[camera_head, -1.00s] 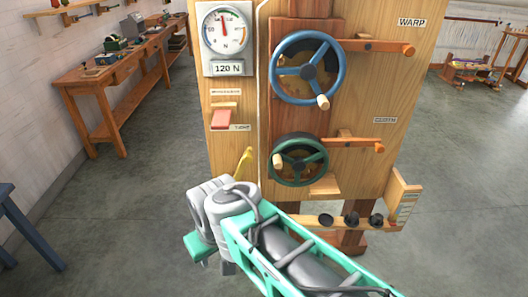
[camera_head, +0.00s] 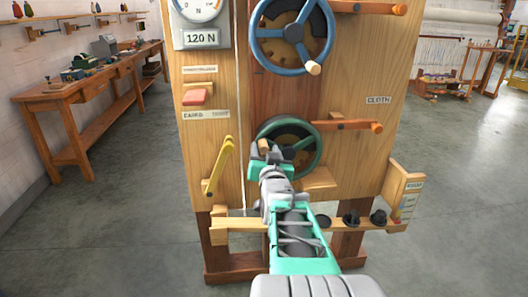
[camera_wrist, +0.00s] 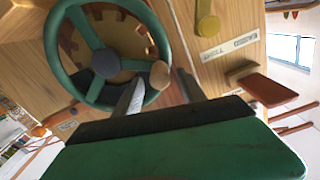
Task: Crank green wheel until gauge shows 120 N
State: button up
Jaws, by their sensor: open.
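The green wheel (camera_head: 319,150) is on the lower part of the wooden panel; it also fills the upper left of the wrist view (camera_wrist: 52,45). Its pale wooden knob (camera_wrist: 160,74) sits at the rim, on the left side in the head view. My gripper (camera_head: 265,158) is in front of the wheel's left side. In the wrist view its two fingers (camera_wrist: 160,92) are apart, with the knob appearing between their tips; contact cannot be told. The gauge's readout (camera_head: 202,38) shows 120 N. The dial (camera_head: 198,8) above is partly cut off.
A blue wheel (camera_head: 333,38) is above the green one. An orange-tipped lever (camera_head: 345,125) sticks out at right. A yellow lever (camera_head: 218,165) and a red tab (camera_head: 195,97) are at left. A workbench (camera_head: 90,85) stands along the left wall. Floor at right is open.

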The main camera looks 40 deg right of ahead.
jog(key=x, duration=0.3)
jog(key=shift+w+d, duration=0.1)
jog(key=shift+w, duration=0.05)
jog(key=shift+c, duration=0.3)
grip_shut()
jog(key=shift+f, duration=0.1)
dwell(0.8)
